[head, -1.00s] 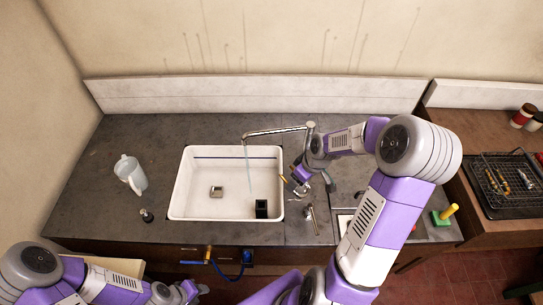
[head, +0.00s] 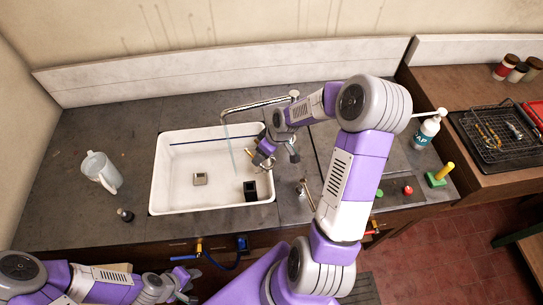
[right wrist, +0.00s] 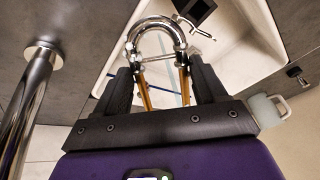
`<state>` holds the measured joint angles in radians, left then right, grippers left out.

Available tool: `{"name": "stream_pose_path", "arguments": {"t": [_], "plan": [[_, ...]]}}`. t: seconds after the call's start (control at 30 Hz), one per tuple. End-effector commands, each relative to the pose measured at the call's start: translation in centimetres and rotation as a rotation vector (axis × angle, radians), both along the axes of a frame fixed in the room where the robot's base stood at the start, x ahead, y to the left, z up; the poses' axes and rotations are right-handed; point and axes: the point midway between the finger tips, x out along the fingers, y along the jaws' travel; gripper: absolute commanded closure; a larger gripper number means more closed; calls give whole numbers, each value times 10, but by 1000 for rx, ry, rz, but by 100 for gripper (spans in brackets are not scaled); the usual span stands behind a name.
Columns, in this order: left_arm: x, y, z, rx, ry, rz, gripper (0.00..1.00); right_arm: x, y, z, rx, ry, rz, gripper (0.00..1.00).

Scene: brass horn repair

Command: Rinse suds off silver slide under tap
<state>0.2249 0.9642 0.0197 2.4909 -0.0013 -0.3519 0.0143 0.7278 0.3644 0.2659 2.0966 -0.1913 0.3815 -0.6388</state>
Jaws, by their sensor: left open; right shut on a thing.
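The silver slide (right wrist: 158,35) is a shiny U-shaped tube with brass legs in the right wrist view. My right gripper (right wrist: 163,85) is shut on it. In the head view my right gripper (head: 268,149) holds the slide (head: 258,161) over the right side of the white sink (head: 160,178), to the right of the water stream (head: 229,145). The stream falls from the silver tap (head: 255,104). I cannot make out suds on the slide. My left gripper (head: 187,287) is open at the bottom, in front of the counter, away from the sink.
A clear jug (head: 101,171) stands on the left counter. A soap bottle (head: 427,132) and a green-and-yellow item (head: 439,176) are at right. A wire rack (head: 490,138) lies farther right.

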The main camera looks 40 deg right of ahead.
Motion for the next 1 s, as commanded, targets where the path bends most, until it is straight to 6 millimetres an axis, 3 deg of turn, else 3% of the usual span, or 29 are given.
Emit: {"name": "stream_pose_path", "arguments": {"t": [1.0], "plan": [[0,0,-34,0,0,0,59,80,46,-19,0,1,1,61]]}}
